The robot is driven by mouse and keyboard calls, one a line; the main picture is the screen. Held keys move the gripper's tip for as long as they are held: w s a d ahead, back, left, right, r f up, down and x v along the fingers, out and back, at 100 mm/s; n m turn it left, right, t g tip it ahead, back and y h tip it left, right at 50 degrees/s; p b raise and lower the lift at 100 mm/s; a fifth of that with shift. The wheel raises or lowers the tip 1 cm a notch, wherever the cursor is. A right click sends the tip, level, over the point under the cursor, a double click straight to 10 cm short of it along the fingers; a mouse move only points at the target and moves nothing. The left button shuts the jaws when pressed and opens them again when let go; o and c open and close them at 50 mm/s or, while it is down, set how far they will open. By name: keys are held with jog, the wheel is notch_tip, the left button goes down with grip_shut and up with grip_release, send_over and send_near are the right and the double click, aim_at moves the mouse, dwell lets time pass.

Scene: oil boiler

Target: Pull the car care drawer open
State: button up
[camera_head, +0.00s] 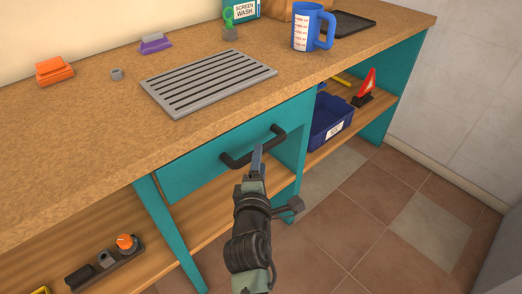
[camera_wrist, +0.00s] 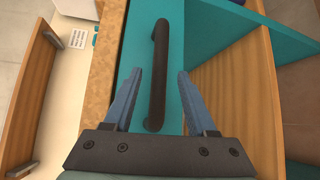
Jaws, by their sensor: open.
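The teal drawer (camera_head: 205,172) sits under the wooden worktop, its front flush with the frame as far as I can see. Its dark bar handle (camera_head: 272,137) runs along the front, and it also shows in the wrist view (camera_wrist: 158,75). My gripper (camera_head: 257,158) is in front of the handle. In the wrist view my gripper (camera_wrist: 155,78) is open, with one blue finger on each side of the handle bar and visible space between them. I cannot tell whether a finger touches the bar. The drawer's inside is hidden.
On the worktop lie a slatted grey grate (camera_head: 205,82), a blue jug (camera_head: 307,28), an orange item (camera_head: 54,70) and a purple brush (camera_head: 155,43). A blue bin (camera_head: 328,122) and a red warning triangle (camera_head: 367,86) stand on the right shelf. The tiled floor in front is clear.

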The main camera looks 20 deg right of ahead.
jog(key=shift+b+x, duration=0.5)
jog(key=shift+x, duration=2.05)
jog(key=shift+c, duration=0.2)
grip_shut()
